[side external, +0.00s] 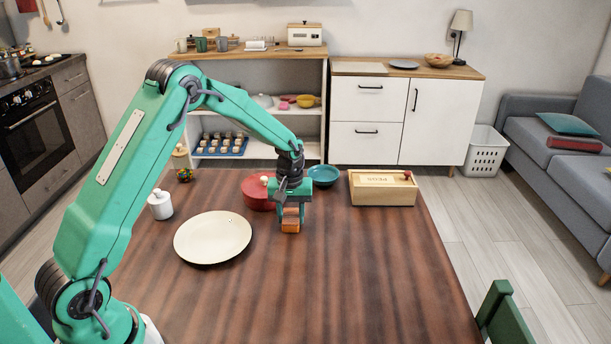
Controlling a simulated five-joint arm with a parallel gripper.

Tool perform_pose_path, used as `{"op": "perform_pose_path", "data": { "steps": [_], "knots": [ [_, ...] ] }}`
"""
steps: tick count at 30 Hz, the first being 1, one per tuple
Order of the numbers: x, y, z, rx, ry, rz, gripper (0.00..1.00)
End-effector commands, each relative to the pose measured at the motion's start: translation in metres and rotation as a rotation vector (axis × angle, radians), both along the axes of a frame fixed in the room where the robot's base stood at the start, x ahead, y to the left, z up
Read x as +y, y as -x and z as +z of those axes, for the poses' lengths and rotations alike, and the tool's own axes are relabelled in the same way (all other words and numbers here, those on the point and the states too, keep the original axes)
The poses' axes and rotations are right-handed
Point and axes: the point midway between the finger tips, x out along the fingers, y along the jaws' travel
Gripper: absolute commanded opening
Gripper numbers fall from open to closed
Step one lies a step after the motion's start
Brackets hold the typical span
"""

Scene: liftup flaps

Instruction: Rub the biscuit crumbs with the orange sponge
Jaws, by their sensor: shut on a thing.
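My gripper (291,212) points down over the middle of the wooden table and is shut on the orange sponge (291,227). The sponge is a small orange block between the fingertips, low at or just above the table; I cannot tell whether it touches the wood. I cannot make out any biscuit crumbs on the dark striped table top (350,275); they may be too small to see or hidden by the gripper or sponge.
A red lidded pot (256,195) stands close behind and left of my gripper, a teal bowl (323,175) behind it. A wooden box (382,189) stands right. The table's front right is clear.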

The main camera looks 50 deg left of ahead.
Motion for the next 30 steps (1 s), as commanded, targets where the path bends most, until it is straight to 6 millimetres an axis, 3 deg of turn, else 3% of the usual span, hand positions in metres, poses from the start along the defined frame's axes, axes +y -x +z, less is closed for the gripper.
{"op": "perform_pose_path", "data": {
  "steps": [5,30],
  "knots": [
    [0.011,-0.009,-0.001,0.0,0.0,0.001,0.15],
    [-0.042,0.042,0.0,0.003,0.0,-0.002,0.15]
  ]
}}
